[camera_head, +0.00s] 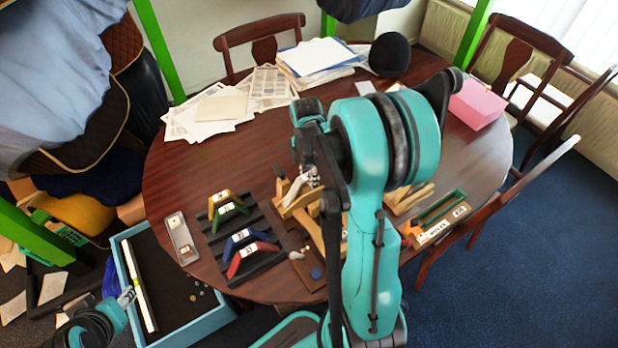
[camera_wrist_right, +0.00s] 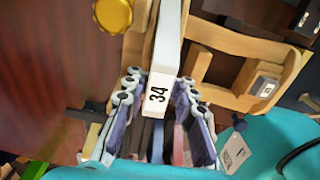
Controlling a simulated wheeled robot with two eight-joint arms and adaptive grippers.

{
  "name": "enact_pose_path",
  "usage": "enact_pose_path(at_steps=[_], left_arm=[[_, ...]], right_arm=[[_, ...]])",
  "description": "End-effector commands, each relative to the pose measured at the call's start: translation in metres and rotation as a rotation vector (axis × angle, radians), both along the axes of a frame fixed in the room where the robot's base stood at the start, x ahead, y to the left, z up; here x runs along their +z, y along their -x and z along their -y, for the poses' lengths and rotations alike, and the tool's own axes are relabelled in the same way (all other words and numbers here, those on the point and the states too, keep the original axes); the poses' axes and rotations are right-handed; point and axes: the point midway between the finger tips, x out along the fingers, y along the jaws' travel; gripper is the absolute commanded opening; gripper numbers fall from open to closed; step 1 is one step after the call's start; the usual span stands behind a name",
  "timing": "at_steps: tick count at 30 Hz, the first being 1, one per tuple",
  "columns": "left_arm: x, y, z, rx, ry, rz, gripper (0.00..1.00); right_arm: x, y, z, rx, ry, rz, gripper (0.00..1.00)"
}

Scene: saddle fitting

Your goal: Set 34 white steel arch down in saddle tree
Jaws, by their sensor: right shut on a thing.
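The white steel arch (camera_wrist_right: 168,50), with its 34 label facing the camera, runs between the fingers of my right gripper (camera_wrist_right: 155,115) in the wrist view. That gripper is shut on it. The wooden saddle tree (camera_wrist_right: 235,42) lies just beyond and beside the arch; whether they touch is hard to tell. In the head view my right gripper (camera_head: 312,182) is over the saddle tree (camera_head: 290,205), and my arm hides much of both. My left gripper (camera_head: 126,297) is small at the lower left by the blue tray, its fingers unclear.
A black rack (camera_head: 215,245) holds gold, green, blue and red arches left of the tree. A blue-rimmed tray (camera_head: 200,322) with a long white bar (camera_head: 140,285) stands at the lower left. Papers (camera_head: 240,100) and a black helmet (camera_head: 389,54) are at the back.

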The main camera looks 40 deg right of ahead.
Motion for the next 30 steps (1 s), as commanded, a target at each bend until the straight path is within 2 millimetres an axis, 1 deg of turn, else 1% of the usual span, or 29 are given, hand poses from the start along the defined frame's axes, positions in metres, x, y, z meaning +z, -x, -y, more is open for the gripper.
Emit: enact_pose_path(at_steps=[30], left_arm=[[-0.011,0.000,0.000,0.000,0.000,0.000,0.40]], right_arm=[[-0.013,0.002,-0.001,0.000,-0.001,-0.001,0.00]])
